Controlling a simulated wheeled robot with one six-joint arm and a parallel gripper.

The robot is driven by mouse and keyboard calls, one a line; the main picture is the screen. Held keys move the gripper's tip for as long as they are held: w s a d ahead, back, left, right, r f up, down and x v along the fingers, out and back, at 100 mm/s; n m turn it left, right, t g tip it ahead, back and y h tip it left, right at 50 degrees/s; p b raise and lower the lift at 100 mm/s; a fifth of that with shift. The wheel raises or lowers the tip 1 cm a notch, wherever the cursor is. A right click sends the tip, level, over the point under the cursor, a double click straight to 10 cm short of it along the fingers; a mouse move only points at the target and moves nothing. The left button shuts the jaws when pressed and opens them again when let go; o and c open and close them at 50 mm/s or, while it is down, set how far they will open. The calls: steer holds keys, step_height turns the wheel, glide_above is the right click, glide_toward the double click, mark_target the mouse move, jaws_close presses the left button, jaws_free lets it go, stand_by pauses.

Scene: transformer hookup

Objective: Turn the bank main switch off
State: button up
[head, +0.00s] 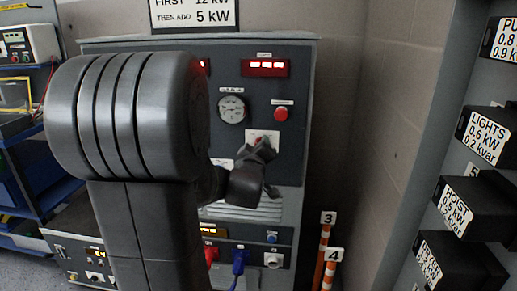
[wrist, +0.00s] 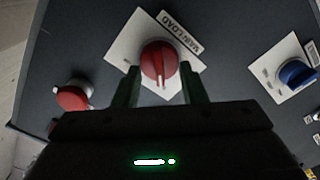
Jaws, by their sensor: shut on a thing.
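The main switch is a red rotary knob (wrist: 159,60) on a white plate (wrist: 118,41) with a label that seems to read "MAIN LOAD". In the wrist view its white pointer line runs down toward my gripper (wrist: 160,78). The two fingers stand on either side of the knob, shut on it. In the head view my gripper (head: 263,152) is at the white plate (head: 254,134) on the grey cabinet's front (head: 297,150), and it hides most of the knob.
A red push button (head: 281,113) and a round gauge (head: 232,108) sit above the switch. A blue knob (wrist: 297,72) shows in the wrist view. Numbered orange posts (head: 322,255) stand right of the cabinet. Black labelled boxes (head: 488,135) line the right side.

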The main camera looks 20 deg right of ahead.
stand_by(0.4)
steer(key=o, duration=1)
steer(key=p+v, duration=0.1)
steer(key=v, duration=1.2)
steer(key=shift+s, duration=0.4)
steer(key=shift+a, duration=0.1)
steer(key=b+x, duration=0.1)
steer(key=x, duration=1.2)
steer(key=shift+w, duration=0.4)
